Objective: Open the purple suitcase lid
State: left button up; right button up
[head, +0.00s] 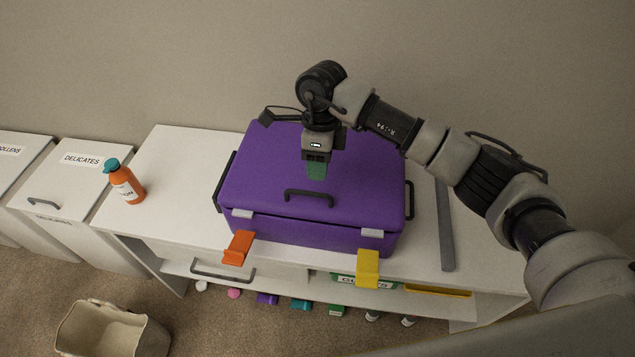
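The purple suitcase (270,180) lies on the white bench with its lid down or nearly down; a dark seam shows along the front. A dark handle (309,194) is on the lid. Two pale grey catches (243,213) (372,233) sit at the lid's front edge. An orange flap (239,247) and a yellow flap (368,268) stick out below them at the front. My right gripper (317,172), with green at its tip, points down over the lid behind the handle. I cannot tell whether it touches the lid or is open. My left gripper is out of view.
An orange bottle (128,189) stands on the white bench (180,175) left of the suitcase. A grey bar (446,225) lies at its right. Labelled white bins (75,180) stand left. A beige basket (110,332) is on the floor. Several small colored items line the lower shelf.

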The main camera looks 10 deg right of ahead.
aim_at(317, 193)
jog(key=shift+s+a+f+p, duration=0.1)
jog(key=shift+s+f+p, duration=0.1)
jog(key=shift+f, duration=0.85)
jog(key=shift+s+a+f+p, duration=0.1)
jog(key=shift+s+f+p, duration=0.15)
jog(key=shift+f, duration=0.75)
jog(key=shift+s+a+f+p, duration=0.1)
jog(key=shift+s+f+p, duration=0.1)
jog(key=shift+f, duration=0.85)
jog(key=shift+c, duration=0.2)
grip_shut()
